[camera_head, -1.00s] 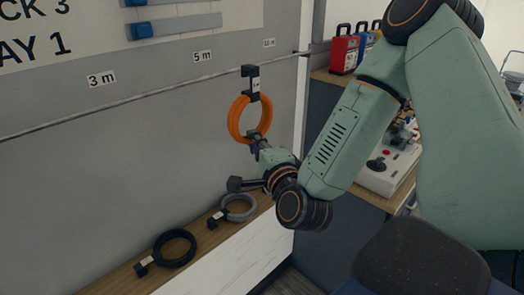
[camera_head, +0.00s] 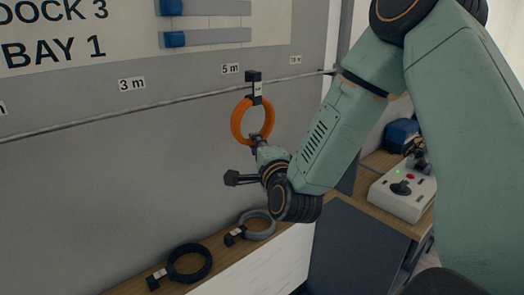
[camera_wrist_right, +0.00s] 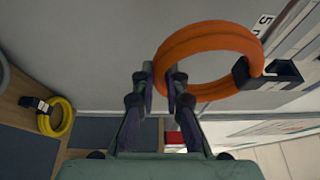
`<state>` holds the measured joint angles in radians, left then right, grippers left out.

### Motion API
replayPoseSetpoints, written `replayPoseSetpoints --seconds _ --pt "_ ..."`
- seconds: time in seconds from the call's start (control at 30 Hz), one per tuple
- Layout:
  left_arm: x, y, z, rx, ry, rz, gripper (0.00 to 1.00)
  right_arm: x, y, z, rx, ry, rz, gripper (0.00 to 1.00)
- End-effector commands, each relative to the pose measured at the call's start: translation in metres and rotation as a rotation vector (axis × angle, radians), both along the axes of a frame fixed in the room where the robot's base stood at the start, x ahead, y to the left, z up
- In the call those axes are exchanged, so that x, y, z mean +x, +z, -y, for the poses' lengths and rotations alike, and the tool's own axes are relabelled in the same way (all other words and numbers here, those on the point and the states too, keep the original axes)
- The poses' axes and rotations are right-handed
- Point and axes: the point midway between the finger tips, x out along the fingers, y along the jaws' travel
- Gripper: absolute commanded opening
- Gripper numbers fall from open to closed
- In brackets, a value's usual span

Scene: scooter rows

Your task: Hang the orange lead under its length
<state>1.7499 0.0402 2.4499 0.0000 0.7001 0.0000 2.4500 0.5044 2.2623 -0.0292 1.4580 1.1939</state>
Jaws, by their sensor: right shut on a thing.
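The orange lead (camera_head: 238,122) is a coil with a black clip (camera_head: 253,77) and a small white tag at its top. My right gripper (camera_head: 257,142) is shut on the bottom of the coil and holds it upright in front of the wall. The clip overlaps the grey rail (camera_head: 180,97) just right of the "5 m" label (camera_head: 231,69); I cannot tell whether it touches the rail. The tag's writing is too small to read. In the right wrist view, the fingers (camera_wrist_right: 160,82) pinch the orange coil (camera_wrist_right: 210,38). My left gripper is out of view.
A black coil (camera_head: 205,268) and a grey coil (camera_head: 273,228) lie on the wooden ledge below. A yellow coil (camera_wrist_right: 66,119) shows in the wrist view. A control box (camera_head: 402,192) stands right.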

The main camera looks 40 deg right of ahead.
Motion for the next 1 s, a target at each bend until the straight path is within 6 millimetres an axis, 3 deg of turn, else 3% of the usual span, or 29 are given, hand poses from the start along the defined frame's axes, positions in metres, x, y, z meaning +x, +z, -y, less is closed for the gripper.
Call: replayPoseSetpoints --seconds 0.5,0.7,1.0 --pt "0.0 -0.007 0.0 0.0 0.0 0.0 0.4 0.036 0.001 -0.003 -0.002 0.001 0.003 0.0" --pt "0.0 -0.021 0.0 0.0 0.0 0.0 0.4 0.035 -0.014 -0.003 0.0 -0.001 0.002 0.0" --pt "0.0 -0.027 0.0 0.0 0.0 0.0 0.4 0.035 -0.021 -0.003 0.0 -0.001 0.002 0.0"
